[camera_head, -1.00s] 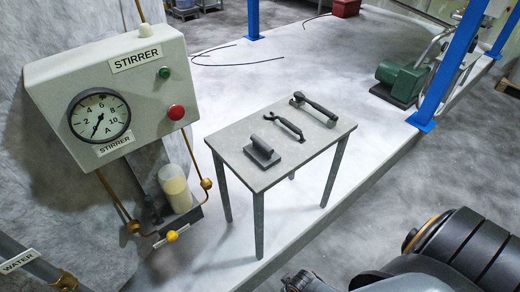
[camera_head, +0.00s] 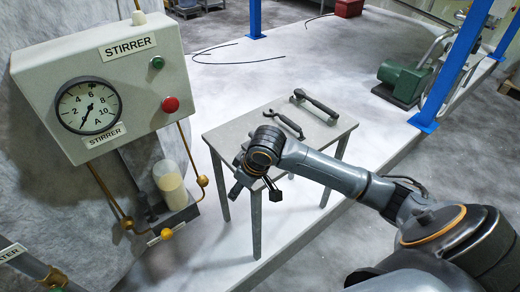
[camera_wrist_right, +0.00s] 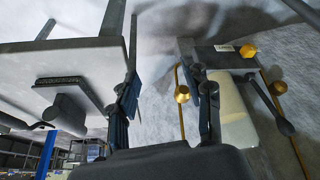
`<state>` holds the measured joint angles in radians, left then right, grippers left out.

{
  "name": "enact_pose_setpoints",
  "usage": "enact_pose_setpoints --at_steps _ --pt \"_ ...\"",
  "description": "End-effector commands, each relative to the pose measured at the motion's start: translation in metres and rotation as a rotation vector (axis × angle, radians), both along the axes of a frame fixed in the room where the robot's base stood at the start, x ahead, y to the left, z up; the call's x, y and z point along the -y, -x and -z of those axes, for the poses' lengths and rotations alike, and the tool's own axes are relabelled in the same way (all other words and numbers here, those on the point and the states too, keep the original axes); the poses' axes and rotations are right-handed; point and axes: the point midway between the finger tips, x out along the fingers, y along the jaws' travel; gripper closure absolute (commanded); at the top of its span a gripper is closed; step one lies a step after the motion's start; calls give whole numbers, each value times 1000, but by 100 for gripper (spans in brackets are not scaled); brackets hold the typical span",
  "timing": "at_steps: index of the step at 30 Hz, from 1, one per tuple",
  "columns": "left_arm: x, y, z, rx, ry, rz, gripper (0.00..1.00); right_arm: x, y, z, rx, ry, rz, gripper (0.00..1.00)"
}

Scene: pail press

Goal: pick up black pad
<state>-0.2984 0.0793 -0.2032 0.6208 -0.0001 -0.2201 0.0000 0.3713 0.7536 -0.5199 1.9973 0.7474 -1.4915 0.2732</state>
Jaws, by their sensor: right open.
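The grey table (camera_head: 225,130) stands in the middle of the head view. The black pad, a small dark block with a handle, is hidden behind my right arm in the head view. In the right wrist view a dark pad with a rounded handle (camera_wrist_right: 68,112) sits against the table top (camera_wrist_right: 85,60), left of my fingers. My right gripper (camera_head: 256,188) is by the table's near left edge; in the wrist view its two fingers (camera_wrist_right: 164,105) are spread apart with nothing between them. It does not touch the pad. My left gripper is not in view.
Two dark-handled tools, one pincer-like (camera_head: 288,122) and one long (camera_head: 315,106), lie farther back on the table. The stirrer panel (camera_head: 120,75) with gauge and yellow-knobbed pipes stands left. A blue post (camera_head: 452,75) and a green motor (camera_head: 402,82) are at right.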

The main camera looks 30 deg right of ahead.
Motion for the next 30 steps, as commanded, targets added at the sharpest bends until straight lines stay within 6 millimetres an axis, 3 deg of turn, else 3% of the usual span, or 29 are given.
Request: enact_pose_setpoints --at_steps 9,12,15,19,30 --pt "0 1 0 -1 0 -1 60 100 -58 -86 5 17 210 50" --pt "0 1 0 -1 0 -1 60 125 -66 -109 6 -1 277 50" --pt "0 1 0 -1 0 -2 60 137 -69 -121 5 -14 315 50" --pt "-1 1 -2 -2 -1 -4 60 140 -74 -112 2 -21 329 50" --pt "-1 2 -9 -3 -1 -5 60 138 -99 -52 5 -21 326 50"
